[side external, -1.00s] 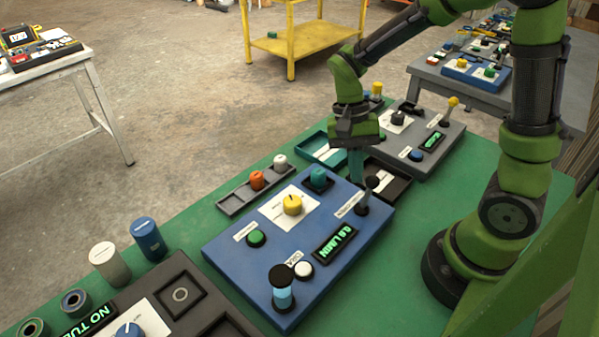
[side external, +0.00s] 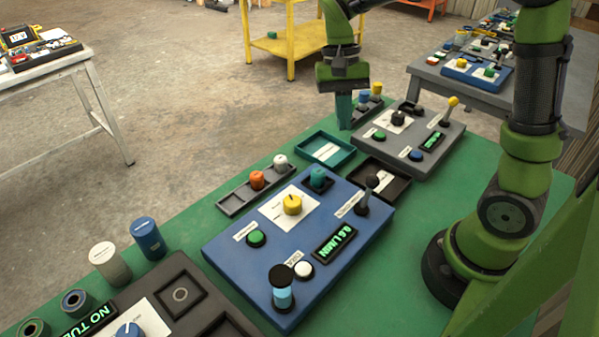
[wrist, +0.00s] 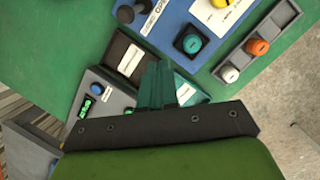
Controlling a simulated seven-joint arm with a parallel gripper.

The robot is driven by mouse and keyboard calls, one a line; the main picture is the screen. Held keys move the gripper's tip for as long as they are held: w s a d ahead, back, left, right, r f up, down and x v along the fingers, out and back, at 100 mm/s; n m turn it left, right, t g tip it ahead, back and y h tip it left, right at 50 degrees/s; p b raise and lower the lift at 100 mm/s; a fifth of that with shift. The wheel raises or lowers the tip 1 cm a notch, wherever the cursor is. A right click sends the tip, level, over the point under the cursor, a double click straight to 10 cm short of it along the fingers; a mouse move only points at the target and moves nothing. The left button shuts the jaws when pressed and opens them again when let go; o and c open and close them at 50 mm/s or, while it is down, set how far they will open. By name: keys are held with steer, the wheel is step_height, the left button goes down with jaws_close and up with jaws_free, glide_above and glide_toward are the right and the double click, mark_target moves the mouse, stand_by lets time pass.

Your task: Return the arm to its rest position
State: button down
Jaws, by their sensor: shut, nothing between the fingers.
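My gripper (side external: 344,112) is shut and empty, with teal fingers pointing down. In the side view it hangs above the far part of the green table, by the teal tray (side external: 350,155) and the grey panel (side external: 455,128). It also shows in the wrist view (wrist: 158,75), where the fingers sit beside the black tray (wrist: 113,42). The blue panel (side external: 225,245) lies nearer the camera, apart from the gripper. It carries a yellow knob, a green button, a lever and a lit display.
A grey rack (side external: 230,206) holds an orange and a white cap. Blue and white cylinders (side external: 147,238) stand at the left. A yellow cart (side external: 291,45) and a grey side table (side external: 416,72) stand behind. Space above the panels is clear.

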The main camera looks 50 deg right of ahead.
steer(key=s+a+r+n+t, duration=0.4)
steer(key=s+r+n+t, duration=0.1)
steer(key=s+t, duration=0.4)
steer(key=shift+s+a+r+t+y, duration=0.25)
steer(key=shift+a+r+t+y, duration=0.15)
steer(key=shift+r, duration=0.3)
